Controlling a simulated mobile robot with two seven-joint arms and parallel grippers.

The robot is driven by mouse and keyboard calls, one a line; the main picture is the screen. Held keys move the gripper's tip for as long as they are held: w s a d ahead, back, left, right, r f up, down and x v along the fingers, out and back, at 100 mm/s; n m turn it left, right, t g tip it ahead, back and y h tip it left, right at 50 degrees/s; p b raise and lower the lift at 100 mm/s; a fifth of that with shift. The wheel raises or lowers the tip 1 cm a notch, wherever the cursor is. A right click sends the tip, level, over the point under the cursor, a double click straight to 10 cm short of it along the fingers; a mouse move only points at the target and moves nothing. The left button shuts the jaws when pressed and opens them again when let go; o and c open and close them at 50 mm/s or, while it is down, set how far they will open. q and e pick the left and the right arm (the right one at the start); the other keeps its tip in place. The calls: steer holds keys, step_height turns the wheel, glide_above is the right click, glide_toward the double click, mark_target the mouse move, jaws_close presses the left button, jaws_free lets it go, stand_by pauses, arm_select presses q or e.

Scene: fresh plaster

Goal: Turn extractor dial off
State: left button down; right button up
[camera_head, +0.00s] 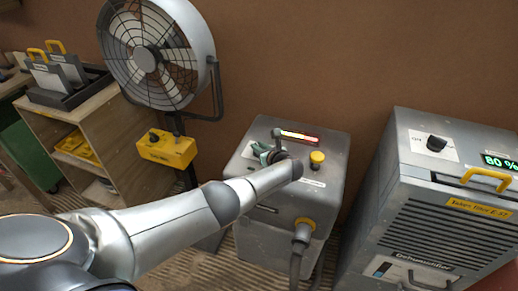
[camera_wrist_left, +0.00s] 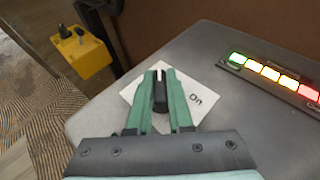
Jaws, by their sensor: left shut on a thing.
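The extractor is the grey metal box (camera_head: 325,205) in the middle of the head view, its top also filling the left wrist view (camera_wrist_left: 190,55). Its black dial (camera_wrist_left: 159,92) stands on a white label plate (camera_wrist_left: 128,94); the word "On" (camera_wrist_left: 196,98) shows to its right. My left gripper (camera_wrist_left: 158,98) is shut on the dial, one green finger on each side. In the head view my left gripper (camera_head: 268,153) is at the back left of the extractor's top, and hides the dial. The rest of the label is covered. My right gripper is not in view.
A lit green-to-red light bar (camera_wrist_left: 274,74) and a yellow button (camera_head: 317,157) are near the gripper on the extractor's top. A dehumidifier (camera_head: 440,225) stands right. A fan (camera_head: 155,50) and yellow control box (camera_head: 166,149) stand left.

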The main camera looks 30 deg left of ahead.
arm_select(q)
steer(key=shift+a, duration=0.1)
steer(key=c, duration=0.8)
jaws_free()
steer(key=shift+d+r, duration=0.15)
steer(key=shift+d, duration=0.05)
steer(key=p+v, duration=0.4)
steer(key=v, duration=0.1)
steer(key=shift+s+d+r+p, duration=0.15)
steer(key=shift+d+r+p, duration=0.1)
steer(key=shift+p, duration=0.15)
steer(key=p+v, duration=0.2)
steer(key=v, duration=0.3)
steer(key=shift+s+d, duration=0.15)
steer(key=shift+d, duration=0.15)
steer(key=shift+s+d+r, duration=0.1)
steer(key=shift+s+d, duration=0.15)
steer(key=shift+d, duration=0.1)
